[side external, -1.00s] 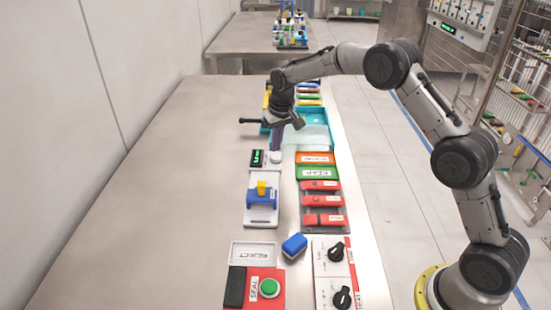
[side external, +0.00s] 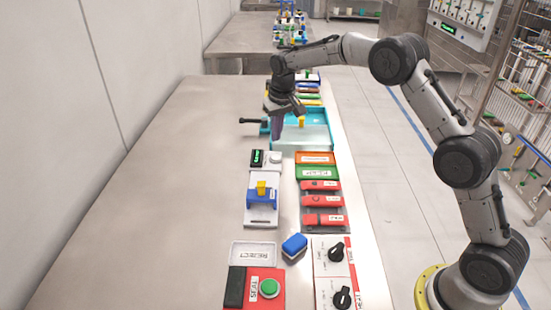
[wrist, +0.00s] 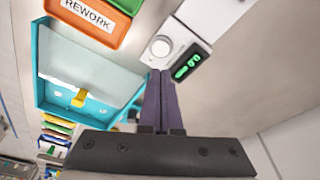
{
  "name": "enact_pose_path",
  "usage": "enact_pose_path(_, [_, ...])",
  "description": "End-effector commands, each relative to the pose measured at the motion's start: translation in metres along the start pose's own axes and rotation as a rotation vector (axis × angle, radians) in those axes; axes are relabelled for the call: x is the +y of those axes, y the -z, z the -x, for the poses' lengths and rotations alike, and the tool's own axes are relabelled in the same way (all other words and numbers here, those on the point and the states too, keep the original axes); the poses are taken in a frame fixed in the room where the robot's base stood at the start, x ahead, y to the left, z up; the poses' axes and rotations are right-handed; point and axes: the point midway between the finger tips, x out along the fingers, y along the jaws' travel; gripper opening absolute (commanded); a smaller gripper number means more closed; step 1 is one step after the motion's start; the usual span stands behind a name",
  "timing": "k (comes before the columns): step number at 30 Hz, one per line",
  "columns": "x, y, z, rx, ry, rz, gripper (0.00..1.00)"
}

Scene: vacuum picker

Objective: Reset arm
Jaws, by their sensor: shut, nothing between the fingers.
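My gripper (side external: 277,134) is above the near-left edge of the teal tray (side external: 328,143), fingers pointing down. In the wrist view its two purple fingers (wrist: 160,74) are together with nothing between them. The tray is to their left there, with its teal wall (wrist: 38,65) visible. A small yellow piece (side external: 301,121) is in the tray and apart from my fingers; it also shows in the wrist view (wrist: 79,97).
A black handle (side external: 250,121) sticks out left of the tray. The green display (side external: 257,157), white knob (side external: 276,157), orange REWORK bin (side external: 315,158) and blue fixture (side external: 262,195) are nearer the camera. The table's left side is clear.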

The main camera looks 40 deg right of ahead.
Motion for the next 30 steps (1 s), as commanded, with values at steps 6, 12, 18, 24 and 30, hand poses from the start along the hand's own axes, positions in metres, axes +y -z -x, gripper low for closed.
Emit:
enact_pose_path(6, [-0.004,0.008,0.034,0.059,0.012,0.003,0.00])
enact_pose_path(12, [-0.004,-0.010,0.134,0.181,0.042,0.011,0.00])
enact_pose_path(18, [0.003,-0.067,0.212,0.263,0.065,0.032,0.00])
enact_pose_path(24, [0.015,-0.142,0.260,0.324,0.084,0.066,0.00])
enact_pose_path(30, [0.031,-0.228,0.277,0.366,0.099,0.107,0.00])
